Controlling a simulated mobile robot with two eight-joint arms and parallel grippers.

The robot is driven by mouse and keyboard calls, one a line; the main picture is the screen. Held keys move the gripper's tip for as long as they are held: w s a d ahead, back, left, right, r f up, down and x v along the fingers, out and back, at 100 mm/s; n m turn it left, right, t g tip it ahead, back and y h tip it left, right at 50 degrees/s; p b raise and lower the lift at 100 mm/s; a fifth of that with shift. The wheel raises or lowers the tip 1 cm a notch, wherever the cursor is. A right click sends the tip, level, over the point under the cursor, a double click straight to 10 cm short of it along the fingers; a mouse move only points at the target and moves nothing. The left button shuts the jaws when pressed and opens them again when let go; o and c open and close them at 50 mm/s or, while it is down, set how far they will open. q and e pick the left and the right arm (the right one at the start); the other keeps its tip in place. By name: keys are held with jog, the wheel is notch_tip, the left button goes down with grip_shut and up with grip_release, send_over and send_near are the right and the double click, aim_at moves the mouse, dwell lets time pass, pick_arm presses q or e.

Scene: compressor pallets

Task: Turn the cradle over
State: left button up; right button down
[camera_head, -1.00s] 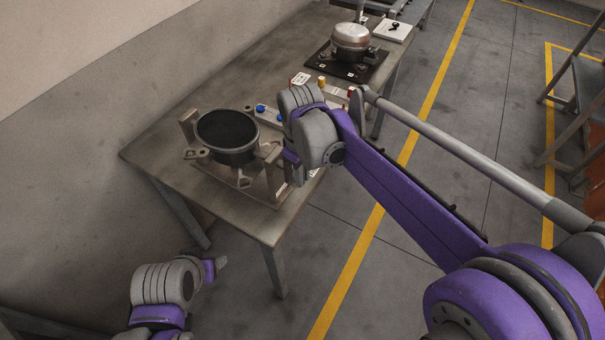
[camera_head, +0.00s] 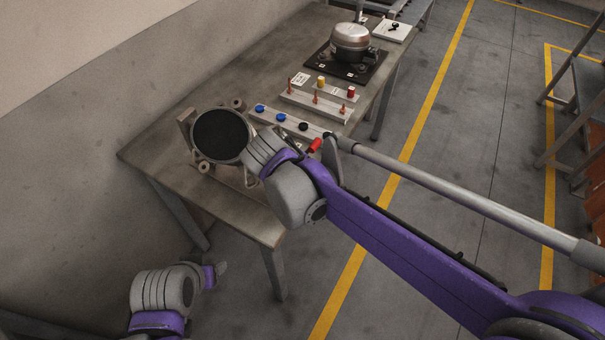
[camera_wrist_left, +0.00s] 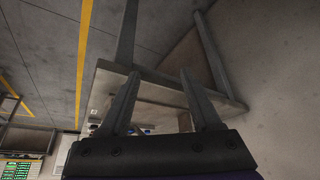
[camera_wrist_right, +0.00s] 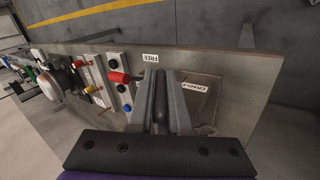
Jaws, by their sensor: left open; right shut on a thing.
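The cradle (camera_head: 221,136), a dark round bowl with lugs on its rim, sits in its stand (camera_head: 187,128) on the near left of the table. It is tilted, with its dark face turned toward the head camera. My right gripper (camera_wrist_right: 162,92) is shut on a dark bar at the cradle's right side; my wrist hides that grip in the head view. Labels reading FREE (camera_wrist_right: 150,57) and CRADLE (camera_wrist_right: 194,87) lie near the fingers in the right wrist view. My left gripper (camera_head: 222,268) is open and empty, low beside the table's near edge, apart from the cradle.
Right of the cradle, strips hold blue knobs (camera_head: 260,109), a yellow knob (camera_head: 321,81) and red pegs. A silver compressor (camera_head: 351,42) stands on a black plate farther back. The table's left rear is clear. A wall (camera_head: 70,100) runs along the left.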

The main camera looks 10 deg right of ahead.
pick_arm(q)
jog(key=shift+f, duration=0.15)
dwell(0.5)
jog(key=c, duration=0.7)
jog(key=shift+w+r, duration=0.2)
jog(key=shift+r, duration=0.1)
jog(key=shift+c, duration=1.3)
jog(key=w+a+r+n+h, duration=0.1)
jog(key=w+a+r+n, duration=0.1)
jog(key=r, duration=0.4)
jog(key=w+a+r+n+h, duration=0.1)
jog(key=w+a+r+n, duration=0.1)
jog(key=w+r+n, duration=0.3)
jog(key=w+a+r+n+h, duration=0.2)
jog(key=w+r+n, duration=0.1)
jog(key=w+r, duration=0.3)
jog(key=shift+w+r+n, duration=0.3)
jog(key=shift+w+r, duration=0.05)
jog(key=shift+r, duration=0.3)
grip_shut()
send_near(208, 173)
jog(key=x, duration=0.6)
jog(key=shift+w+f, duration=0.1)
jog(key=shift+f, duration=0.1)
